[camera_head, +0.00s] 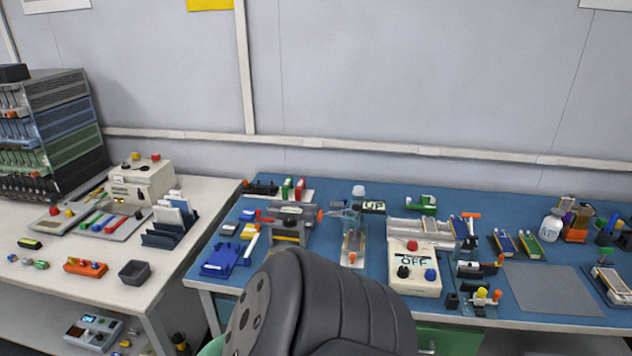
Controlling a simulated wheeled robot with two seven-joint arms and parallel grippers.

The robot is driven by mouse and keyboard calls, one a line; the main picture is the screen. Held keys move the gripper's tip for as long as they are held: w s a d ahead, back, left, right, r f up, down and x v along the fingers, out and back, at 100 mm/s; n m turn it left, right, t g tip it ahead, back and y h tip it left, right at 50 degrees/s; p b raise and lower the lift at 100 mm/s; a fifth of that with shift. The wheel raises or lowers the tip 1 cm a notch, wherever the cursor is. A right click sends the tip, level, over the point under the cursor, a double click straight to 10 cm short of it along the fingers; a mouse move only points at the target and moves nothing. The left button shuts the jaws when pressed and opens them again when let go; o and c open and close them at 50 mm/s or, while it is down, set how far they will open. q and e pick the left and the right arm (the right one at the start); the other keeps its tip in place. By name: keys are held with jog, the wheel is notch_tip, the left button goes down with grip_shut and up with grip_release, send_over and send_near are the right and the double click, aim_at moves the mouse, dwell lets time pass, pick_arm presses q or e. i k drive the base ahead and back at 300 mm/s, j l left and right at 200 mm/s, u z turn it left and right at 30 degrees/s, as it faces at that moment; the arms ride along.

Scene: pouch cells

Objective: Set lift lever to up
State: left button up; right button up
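A small sign reading "UP" (373,207) stands on the blue-topped bench, on or just behind a small press-like fixture (354,240). The fixture has a pale base plate with an orange-red knob (351,258) near its front. Another orange-red tip (320,215) shows between this fixture and the grey frame device (290,222) to its left. Which of these parts is the lift lever is too small to tell. Neither of my grippers is in view.
A large dark rounded shape fills the bottom centre and hides the bench's front edge there. A cream control box (415,272) marked "OFF" stands right of the fixture. A grey mat (552,289) lies clear farther right. A white bench (110,298) with equipment stands left.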

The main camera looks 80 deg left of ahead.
aim_at(321, 213)
jog(key=u, duration=2.65)
jog(key=k+l, duration=0.1)
jog(key=l, duration=0.45)
jog(key=k+z, duration=0.05)
